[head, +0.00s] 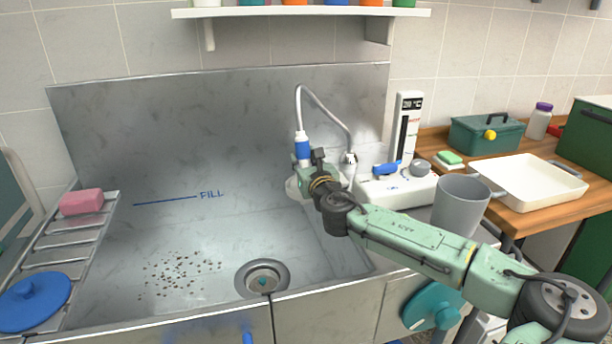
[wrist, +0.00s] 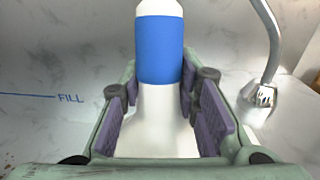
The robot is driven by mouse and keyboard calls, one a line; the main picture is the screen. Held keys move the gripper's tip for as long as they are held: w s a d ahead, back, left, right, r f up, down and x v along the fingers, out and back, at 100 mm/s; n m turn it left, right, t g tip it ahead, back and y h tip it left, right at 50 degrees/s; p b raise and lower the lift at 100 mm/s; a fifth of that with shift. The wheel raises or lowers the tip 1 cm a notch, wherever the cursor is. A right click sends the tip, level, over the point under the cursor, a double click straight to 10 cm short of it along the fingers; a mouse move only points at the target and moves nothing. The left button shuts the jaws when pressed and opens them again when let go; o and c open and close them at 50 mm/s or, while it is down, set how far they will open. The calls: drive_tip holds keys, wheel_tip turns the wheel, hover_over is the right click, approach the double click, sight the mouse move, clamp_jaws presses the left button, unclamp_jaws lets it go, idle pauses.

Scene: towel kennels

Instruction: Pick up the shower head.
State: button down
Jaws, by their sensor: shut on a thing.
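The shower head (head: 303,150) is white with a blue band and hangs on a grey hose at the right side of the steel tub. In the wrist view its blue band and white body (wrist: 160,50) stand upright between my fingers. My gripper (head: 315,180) is shut on the white part just below the blue band, with a purple pad on each side (wrist: 165,110). The lower end of the shower head is partly hidden behind my gripper in the head view.
The steel tub (head: 200,240) has a drain (head: 262,279) and brown specks on its floor. A rack at left holds a pink sponge (head: 82,202) and a blue lid (head: 35,300). A grey mug (head: 461,205), a white scale-like unit (head: 398,190) and a white tray (head: 528,182) stand at right.

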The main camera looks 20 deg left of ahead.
drive_tip(key=shift+r, duration=0.8)
wheel_tip(320, 180, up, 2)
drive_tip(key=shift+r+b, duration=0.1)
drive_tip(key=shift+b, duration=0.45)
drive_tip(key=s+r+b, duration=0.1)
drive_tip(key=s+b, duration=0.2)
drive_tip(key=s, duration=1.3)
drive_tip(key=shift+a+r, duration=0.15)
drive_tip(key=shift+a, duration=0.1)
wheel_tip(320, 180, up, 13)
drive_tip(key=p, duration=1)
hover_over(305, 147)
drive_tip(key=x, duration=0.2)
